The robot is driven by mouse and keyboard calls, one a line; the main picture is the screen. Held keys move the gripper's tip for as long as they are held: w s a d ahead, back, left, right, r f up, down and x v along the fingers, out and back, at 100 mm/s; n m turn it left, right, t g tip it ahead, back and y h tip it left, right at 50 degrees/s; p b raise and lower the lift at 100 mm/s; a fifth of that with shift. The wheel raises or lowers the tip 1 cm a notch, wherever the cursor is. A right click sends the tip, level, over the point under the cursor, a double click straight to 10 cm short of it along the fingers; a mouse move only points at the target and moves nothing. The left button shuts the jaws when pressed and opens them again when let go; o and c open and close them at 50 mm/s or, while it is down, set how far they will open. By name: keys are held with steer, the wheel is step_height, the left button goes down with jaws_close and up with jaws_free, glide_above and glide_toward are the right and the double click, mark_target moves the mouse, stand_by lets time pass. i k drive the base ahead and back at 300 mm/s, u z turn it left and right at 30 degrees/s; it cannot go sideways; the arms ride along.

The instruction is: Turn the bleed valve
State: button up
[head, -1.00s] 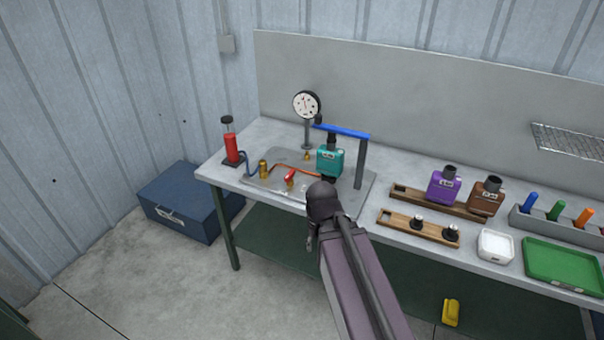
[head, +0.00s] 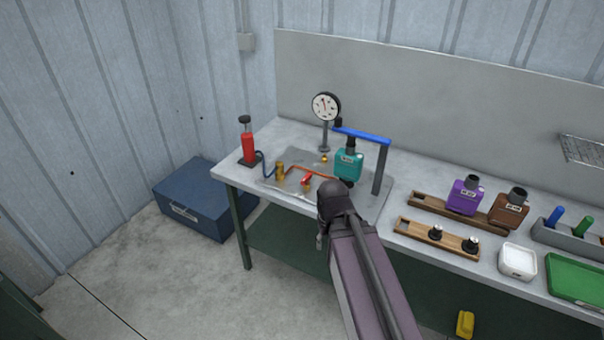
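A small valve with a red handle (head: 307,180), which looks like the bleed valve, sits on the grey plate (head: 268,185) at the left end of the bench. A brass fitting (head: 280,171) stands left of it, and an orange-red line (head: 303,168) runs behind it to the teal muffler block (head: 348,164). My arm reaches up from the bottom, and its dark rounded wrist (head: 335,196) is in front of the plate, just right of and below the red handle. My gripper's fingers are hidden behind the wrist, so no contact with the valve shows.
A dial gauge (head: 325,107), a red hand pump (head: 249,147) and a blue clamp bar (head: 362,136) stand around the plate. Purple (head: 466,197) and brown (head: 508,209) blocks sit in a wooden rack to the right. A blue chest (head: 200,200) is on the floor at left.

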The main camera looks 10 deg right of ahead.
mark_target(308, 176)
steer(key=i, duration=0.85)
steer(key=z, duration=0.05)
